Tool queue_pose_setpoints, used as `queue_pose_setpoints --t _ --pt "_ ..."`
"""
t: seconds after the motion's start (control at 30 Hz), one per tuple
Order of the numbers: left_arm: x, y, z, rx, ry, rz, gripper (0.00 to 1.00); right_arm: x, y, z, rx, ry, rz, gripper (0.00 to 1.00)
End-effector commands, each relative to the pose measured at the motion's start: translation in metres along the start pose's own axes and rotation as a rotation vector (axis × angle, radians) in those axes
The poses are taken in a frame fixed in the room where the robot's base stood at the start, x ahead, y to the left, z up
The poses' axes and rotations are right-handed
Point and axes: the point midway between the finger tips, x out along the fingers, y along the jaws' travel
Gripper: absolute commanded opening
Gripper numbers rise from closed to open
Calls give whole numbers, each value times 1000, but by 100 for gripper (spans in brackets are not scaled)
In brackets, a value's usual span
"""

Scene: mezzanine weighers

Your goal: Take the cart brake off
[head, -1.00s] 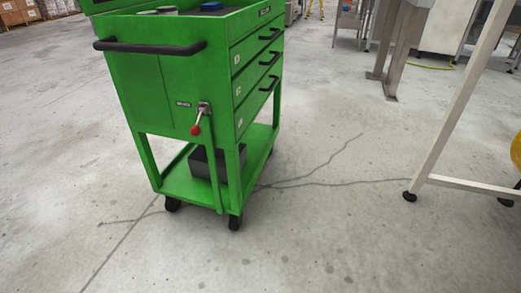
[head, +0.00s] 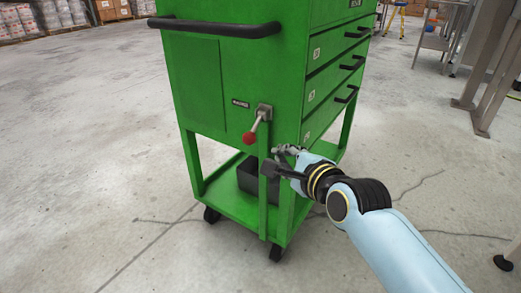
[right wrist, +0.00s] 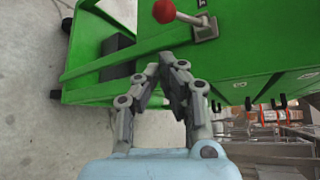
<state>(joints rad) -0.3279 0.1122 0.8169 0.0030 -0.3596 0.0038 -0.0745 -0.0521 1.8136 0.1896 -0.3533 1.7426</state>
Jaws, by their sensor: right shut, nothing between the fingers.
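The green cart (head: 215,75) stands in the middle of the head view. Its brake lever (head: 257,125) has a metal shaft and a red knob (head: 249,138); it is on the cart's front panel and slants down to the left from its bracket. In the right wrist view the red knob (right wrist: 164,11) and the bracket (right wrist: 205,28) show at the top. My right gripper (head: 274,160) is shut and empty, a little below and right of the lever, apart from it. Its fingers (right wrist: 168,68) point toward the lever in the right wrist view. My left gripper is not in view.
The cart has a black push handle (head: 215,27), drawers with black pulls on the right side, and a lower shelf (head: 222,203) with a dark box (head: 247,178). Steel stands (head: 490,70) are at the right. The floor left of the cart is clear.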

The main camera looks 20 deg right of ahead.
Motion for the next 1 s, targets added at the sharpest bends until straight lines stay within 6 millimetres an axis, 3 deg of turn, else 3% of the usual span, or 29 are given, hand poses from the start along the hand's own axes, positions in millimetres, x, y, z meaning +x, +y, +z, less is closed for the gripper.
queue_pose_setpoints --t 0.33,0.53,0.7,1.0 --pt "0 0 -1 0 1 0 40 3 -1 0 -2 0 -1 0" --pt "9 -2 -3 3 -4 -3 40 28 1 -1 -2 0 -1 0" --pt "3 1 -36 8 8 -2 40 60 3 -2 -3 1 1 0" --pt "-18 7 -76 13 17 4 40 93 1 -1 -3 1 1 0"
